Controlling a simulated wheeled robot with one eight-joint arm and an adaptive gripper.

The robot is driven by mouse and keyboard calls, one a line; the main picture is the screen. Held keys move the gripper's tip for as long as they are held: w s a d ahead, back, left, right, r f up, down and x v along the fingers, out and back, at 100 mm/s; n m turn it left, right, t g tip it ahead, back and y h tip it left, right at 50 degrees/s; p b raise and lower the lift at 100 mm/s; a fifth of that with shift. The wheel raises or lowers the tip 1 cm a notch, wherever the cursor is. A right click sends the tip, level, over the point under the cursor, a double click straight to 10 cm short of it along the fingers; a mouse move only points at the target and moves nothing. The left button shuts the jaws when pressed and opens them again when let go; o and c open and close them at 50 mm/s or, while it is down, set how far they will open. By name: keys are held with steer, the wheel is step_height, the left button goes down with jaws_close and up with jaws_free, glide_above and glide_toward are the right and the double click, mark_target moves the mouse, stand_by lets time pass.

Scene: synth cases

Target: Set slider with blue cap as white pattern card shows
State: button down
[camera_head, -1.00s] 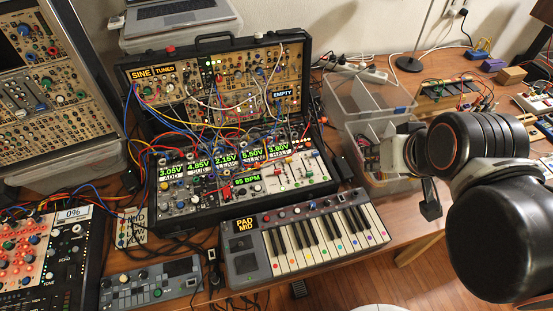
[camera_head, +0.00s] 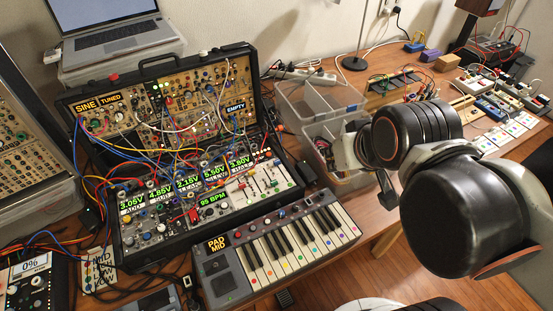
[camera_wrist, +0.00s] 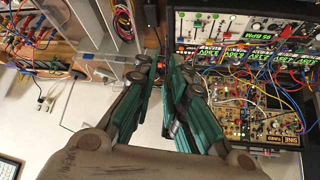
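A row of small slider units (camera_head: 487,106) stands at the right end of the table in the head view. I cannot make out which slider there has a blue cap. Several white cards with small coloured marks (camera_head: 499,136) lie in front of these units; their patterns are too small to read. A mixer panel with coloured slider caps (camera_head: 264,181) sits in the black synth case.
The open synth case (camera_head: 222,46) with many patch cables stands at centre left. A small keyboard (camera_head: 290,240) lies in front of it. Clear plastic bins (camera_head: 318,103) stand beside the case.

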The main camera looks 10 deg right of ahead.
steer(key=n+g+p, duration=0.1)
steer(key=n+g, duration=0.1)
glide_above(281, 173)
steer(key=s+d, duration=0.3)
steer(key=s, duration=0.2)
steer(key=f, duration=0.2)
steer(key=shift+n+g+y, duration=0.5)
steer(key=shift+n+g, duration=0.1)
steer(key=shift+g, duration=0.1)
steer(key=w+a+f+b, duration=0.1)
steer(key=w+a+f, duration=0.1)
steer(key=w+f, duration=0.3)
steer(key=w+a+f+b, duration=0.1)
steer(key=w+f, duration=0.4)
steer(key=f, duration=0.5)
steer(key=w+a+f+b, duration=0.1)
steer(key=w+a+f, duration=0.1)
steer(key=w+f, duration=0.2)
steer(key=shift+x, duration=1.85)
steer(key=s, duration=0.3)
steer(key=shift+s+d+r+b, duration=0.15)
steer(key=shift+d+b, duration=0.05)
steer(key=shift+b, duration=0.1)
steer(key=shift+s+d, duration=0.15)
steer(key=shift+s, duration=0.2)
